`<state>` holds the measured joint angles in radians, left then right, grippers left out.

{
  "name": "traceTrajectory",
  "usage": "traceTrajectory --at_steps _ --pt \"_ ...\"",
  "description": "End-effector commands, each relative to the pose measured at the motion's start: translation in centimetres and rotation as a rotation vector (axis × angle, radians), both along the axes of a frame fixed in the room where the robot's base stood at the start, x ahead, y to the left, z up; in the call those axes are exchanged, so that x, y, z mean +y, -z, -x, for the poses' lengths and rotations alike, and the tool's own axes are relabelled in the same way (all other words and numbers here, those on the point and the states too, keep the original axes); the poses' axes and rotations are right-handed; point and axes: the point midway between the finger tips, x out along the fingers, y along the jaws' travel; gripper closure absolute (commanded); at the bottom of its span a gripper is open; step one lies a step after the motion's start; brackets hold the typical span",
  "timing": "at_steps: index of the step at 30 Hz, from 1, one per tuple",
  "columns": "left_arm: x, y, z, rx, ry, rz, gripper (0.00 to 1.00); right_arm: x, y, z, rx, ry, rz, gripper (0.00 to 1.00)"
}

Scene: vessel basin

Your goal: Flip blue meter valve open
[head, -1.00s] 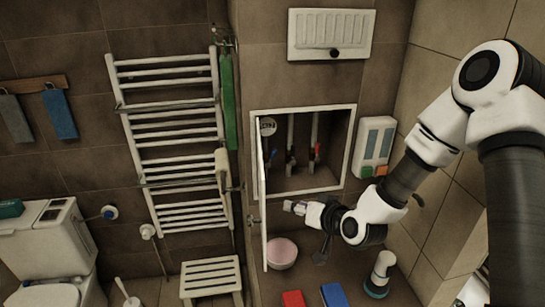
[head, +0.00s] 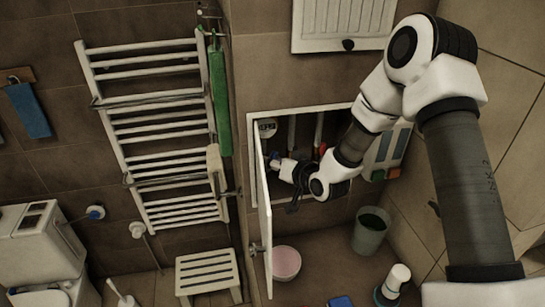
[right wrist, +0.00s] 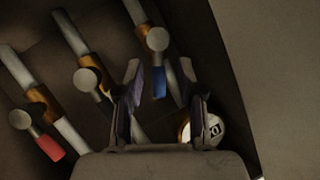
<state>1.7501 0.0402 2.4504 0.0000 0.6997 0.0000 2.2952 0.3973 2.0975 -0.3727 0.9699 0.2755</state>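The blue valve handle (right wrist: 159,83) shows in the right wrist view, with a round grey knob at its upper end, on a white pipe with a brass fitting. My right gripper (right wrist: 157,97) is open, with one finger on each side of the blue handle; I cannot tell whether either touches it. In the head view my right gripper (head: 279,165) reaches into the wall cabinet (head: 308,109) near its left side. The round meter (head: 267,128) is at the cabinet's upper left; it also shows in the right wrist view (right wrist: 207,130). My left gripper is out of view.
A red-handled valve (right wrist: 48,146) and a dark-handled valve (right wrist: 90,80) sit on neighbouring pipes. The open white cabinet door (head: 264,222) stands close left of my right gripper. A pink bowl (head: 285,263) and a grey bin (head: 370,231) are on the floor below.

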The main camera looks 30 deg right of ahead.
Motion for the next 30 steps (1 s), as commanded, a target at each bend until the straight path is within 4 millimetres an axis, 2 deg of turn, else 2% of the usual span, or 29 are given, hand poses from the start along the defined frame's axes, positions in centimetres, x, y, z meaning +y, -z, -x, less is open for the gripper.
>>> traceTrajectory --at_steps 3,9,10,12,13,21,30 --pt "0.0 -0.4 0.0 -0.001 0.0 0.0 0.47 0.2 0.3 -0.8 0.0 -0.001 0.0 0.62" --pt "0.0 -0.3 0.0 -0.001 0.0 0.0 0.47 0.2 0.4 -0.9 0.0 0.0 -0.001 0.62" --pt "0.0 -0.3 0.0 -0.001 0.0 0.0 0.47 0.2 0.4 -0.9 0.0 0.0 -0.001 0.66" --pt "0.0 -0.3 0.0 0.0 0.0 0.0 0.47 0.2 0.4 -0.9 0.0 0.0 -0.001 0.91" --pt "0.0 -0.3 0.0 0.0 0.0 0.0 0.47 0.2 0.4 -0.9 0.0 0.0 -0.001 1.0" --pt "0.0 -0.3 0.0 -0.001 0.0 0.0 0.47 0.3 0.3 -0.9 0.006 0.0 0.027 1.0" --pt "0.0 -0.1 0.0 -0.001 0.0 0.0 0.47 1.6 0.0 -1.3 0.102 -0.002 0.396 1.0"
